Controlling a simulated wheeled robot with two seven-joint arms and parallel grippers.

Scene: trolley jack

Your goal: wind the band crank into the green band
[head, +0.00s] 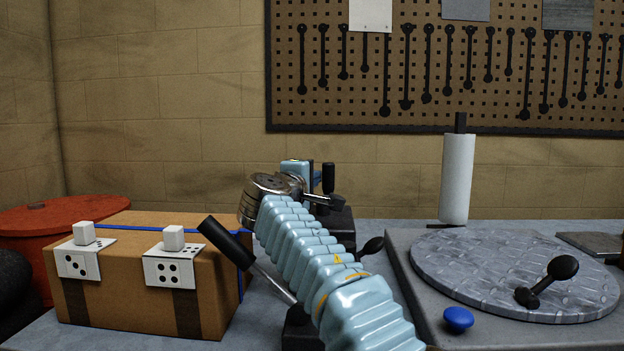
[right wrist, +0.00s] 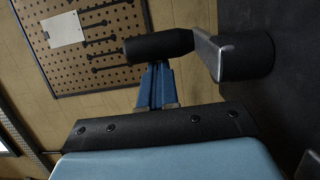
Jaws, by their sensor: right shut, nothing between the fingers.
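The band crank shows in the right wrist view as a black cylindrical handle (right wrist: 158,46), a grey crank arm and a black hub (right wrist: 246,57). In the head view its upright black handle (head: 328,178) stands above a dark crank arm (head: 323,200). My right gripper (right wrist: 157,78) has its blue fingers together with nothing between them. The fingertips are close to the handle's side; whether they touch it I cannot tell. In the head view the right gripper (head: 318,177) is at the handle's left, partly hidden. I see no green band. My left gripper is out of view.
A lever with a black grip (head: 225,243) rises left of my right arm. A cardboard box (head: 140,290) with two white cubes stands left, before a red drum (head: 60,215). At right are a round grey plate (head: 470,265) with a black crank, a blue knob (head: 458,319) and a white roll (head: 457,180).

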